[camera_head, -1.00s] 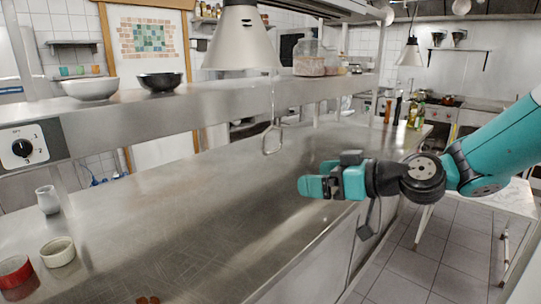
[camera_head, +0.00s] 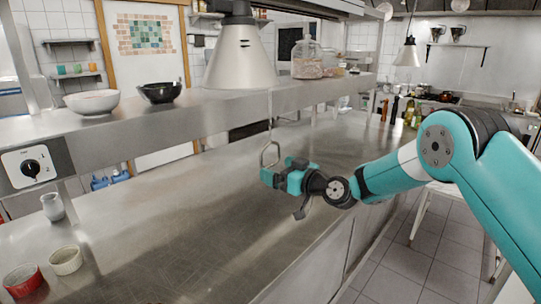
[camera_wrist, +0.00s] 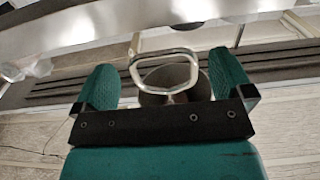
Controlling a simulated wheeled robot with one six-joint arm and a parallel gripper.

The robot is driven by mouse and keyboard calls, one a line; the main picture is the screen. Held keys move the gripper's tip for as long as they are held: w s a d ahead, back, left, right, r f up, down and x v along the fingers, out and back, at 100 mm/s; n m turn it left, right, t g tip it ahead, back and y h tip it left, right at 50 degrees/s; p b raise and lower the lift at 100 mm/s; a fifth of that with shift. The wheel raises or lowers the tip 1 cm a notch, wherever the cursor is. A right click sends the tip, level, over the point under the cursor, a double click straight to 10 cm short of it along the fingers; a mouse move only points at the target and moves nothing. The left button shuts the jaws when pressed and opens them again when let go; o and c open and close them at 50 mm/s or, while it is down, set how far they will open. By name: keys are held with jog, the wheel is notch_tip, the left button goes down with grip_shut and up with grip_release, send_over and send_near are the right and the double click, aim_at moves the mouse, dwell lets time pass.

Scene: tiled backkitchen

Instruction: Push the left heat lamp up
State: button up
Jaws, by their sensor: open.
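The left heat lamp (camera_head: 240,60) is a pale metal cone hanging over the steel counter. A thin rod runs down from it to a wire loop handle (camera_head: 263,155). My gripper (camera_head: 272,175) is open and empty beside the loop, just below it in the head view. In the wrist view the loop (camera_wrist: 165,54) appears between the two teal fingers of my gripper (camera_wrist: 162,65), apart from both. The lamp's round underside (camera_wrist: 170,78) shows behind the loop. I cannot tell how deep the loop sits between the fingers.
A steel shelf (camera_head: 130,122) above the counter holds a white bowl (camera_head: 92,102), a black bowl (camera_head: 160,92) and a glass jar (camera_head: 306,62). Cups stand at the counter's left. The counter (camera_head: 190,225) in front is clear.

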aim_at(272, 166)
jog(key=shift+p+x, duration=0.55)
jog(key=shift+x, duration=1.25)
